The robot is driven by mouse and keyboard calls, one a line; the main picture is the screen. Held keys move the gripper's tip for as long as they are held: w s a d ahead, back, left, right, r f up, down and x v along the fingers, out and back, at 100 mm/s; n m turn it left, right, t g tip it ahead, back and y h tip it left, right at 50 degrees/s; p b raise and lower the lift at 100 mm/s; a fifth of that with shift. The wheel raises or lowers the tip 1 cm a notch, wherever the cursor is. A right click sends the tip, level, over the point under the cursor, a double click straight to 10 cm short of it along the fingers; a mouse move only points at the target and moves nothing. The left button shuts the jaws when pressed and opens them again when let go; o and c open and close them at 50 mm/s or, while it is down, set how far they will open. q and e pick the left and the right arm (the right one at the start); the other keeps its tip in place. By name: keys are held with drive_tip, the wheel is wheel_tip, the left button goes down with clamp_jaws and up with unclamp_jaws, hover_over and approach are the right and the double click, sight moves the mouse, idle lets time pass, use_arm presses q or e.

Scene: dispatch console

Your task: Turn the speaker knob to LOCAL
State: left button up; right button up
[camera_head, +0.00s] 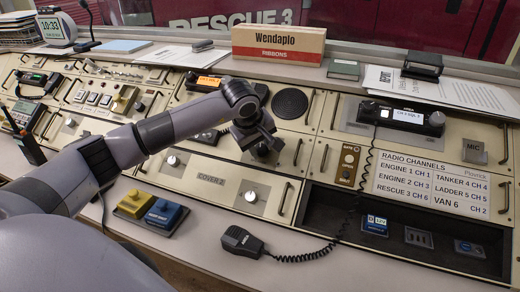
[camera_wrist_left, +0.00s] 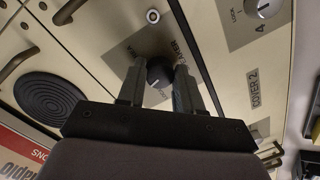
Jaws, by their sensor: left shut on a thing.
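The speaker knob (camera_wrist_left: 160,73) is a small dark round knob on the cream console panel. In the left wrist view it sits between the two fingers of my left gripper (camera_wrist_left: 157,80), which is shut on it. The end of a label reading "...AKER" shows beside the knob, partly covered by a finger. In the head view my left gripper (camera_head: 260,146) reaches down onto the panel below the round speaker grille (camera_head: 290,103) and mostly hides the knob. My right gripper is not in view.
Another knob (camera_head: 250,196) is on the COVER 2 panel below. Metal handles (camera_head: 297,152) flank the panel. A hand microphone (camera_head: 242,241) with a coiled cord lies in front. Blue and yellow button boxes (camera_head: 165,216) stand left of it. A RIBBONS box (camera_head: 278,45) is behind.

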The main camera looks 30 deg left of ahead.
use_arm(q)
drive_tip(key=n+b, duration=0.1)
drive_tip(key=n, duration=0.2)
drive_tip(key=shift+f+n+b, duration=0.1)
drive_tip(key=shift+n+b, duration=0.25)
drive_tip(key=shift+n, duration=0.05)
drive_tip(key=n+b, duration=0.1)
drive_tip(key=n, duration=0.2)
drive_tip(key=shift+t, duration=0.3)
drive_tip(key=shift+n+b, duration=0.6)
drive_tip(key=shift+n, duration=0.3)
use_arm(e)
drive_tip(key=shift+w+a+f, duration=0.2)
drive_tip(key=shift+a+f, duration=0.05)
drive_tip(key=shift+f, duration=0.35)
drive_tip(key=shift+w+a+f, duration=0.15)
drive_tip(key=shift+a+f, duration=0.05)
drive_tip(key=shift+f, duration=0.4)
use_arm(q)
drive_tip(key=o, duration=1)
drive_tip(key=shift+h, duration=0.3)
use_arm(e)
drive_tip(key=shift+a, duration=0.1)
use_arm(q)
drive_tip(key=shift+o, duration=0.2)
drive_tip(key=shift+r, duration=0.2)
